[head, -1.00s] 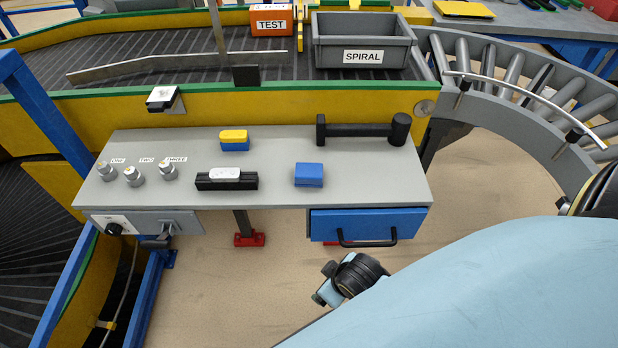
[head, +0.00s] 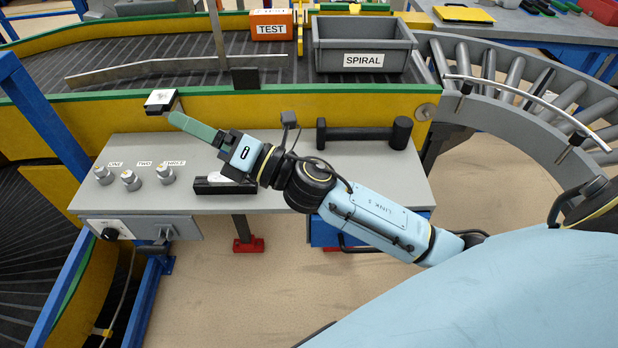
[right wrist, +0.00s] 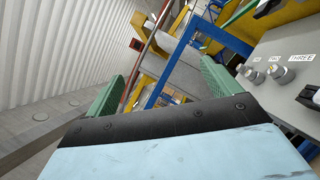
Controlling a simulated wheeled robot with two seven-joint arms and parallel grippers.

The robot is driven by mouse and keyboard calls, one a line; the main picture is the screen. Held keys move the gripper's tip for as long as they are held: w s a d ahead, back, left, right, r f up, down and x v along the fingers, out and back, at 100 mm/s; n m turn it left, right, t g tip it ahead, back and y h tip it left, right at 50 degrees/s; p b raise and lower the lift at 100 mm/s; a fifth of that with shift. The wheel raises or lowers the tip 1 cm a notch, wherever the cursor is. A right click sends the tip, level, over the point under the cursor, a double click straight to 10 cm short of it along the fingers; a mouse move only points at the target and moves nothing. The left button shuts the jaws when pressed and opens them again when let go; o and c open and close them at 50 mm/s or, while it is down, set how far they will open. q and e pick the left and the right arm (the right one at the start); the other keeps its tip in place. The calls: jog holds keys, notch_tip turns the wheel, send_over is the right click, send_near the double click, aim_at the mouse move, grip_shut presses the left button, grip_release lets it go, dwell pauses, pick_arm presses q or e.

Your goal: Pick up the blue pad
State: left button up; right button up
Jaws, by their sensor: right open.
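The blue pad is not visible now; my right arm covers the part of the grey table (head: 120,160) where a small blue block lay in the earlier head view. My right gripper (head: 194,130) reaches from the right across the table, with its green fingers toward the raised white-topped device at the back left. In the right wrist view its two green fingers (right wrist: 162,88) stand well apart with nothing between them. The yellow-and-blue block seen earlier is also hidden behind the gripper. My left gripper is not in view.
Three knobs (head: 131,179) stand at the table's left. A black handle bar (head: 365,134) lies at the back right. A black holder with a white piece (head: 218,184) is partly covered by my arm. The white-topped device (head: 161,99) rises at the back edge.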

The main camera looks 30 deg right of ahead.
jog(key=s+a+n+g+y, duration=0.4)
jog(key=n+g, duration=0.5)
jog(key=n, duration=0.6)
notch_tip(320, 180, down, 8)
jog(key=d+r+n+g+h, duration=0.15)
jog(key=n+g+h, duration=0.45)
jog(key=n, duration=0.6)
jog(key=w+d+f+n+g+h, duration=0.1)
jog(key=w+d+f+n+h, duration=0.15)
jog(key=d+h, duration=0.6)
jog(key=w+d+f+n+g+h, duration=0.1)
jog(key=d+n+h, duration=0.2)
jog(key=d, duration=1.1)
jog(key=shift+m, duration=0.25)
notch_tip(320, 180, down, 6)
jog(key=shift+d+f+b, duration=0.1)
jog(key=shift+f+b, duration=0.15)
jog(key=shift+b, duration=0.25)
jog(key=shift+f, duration=0.9)
jog(key=f, duration=0.4)
jog(key=shift+a+f, duration=0.25)
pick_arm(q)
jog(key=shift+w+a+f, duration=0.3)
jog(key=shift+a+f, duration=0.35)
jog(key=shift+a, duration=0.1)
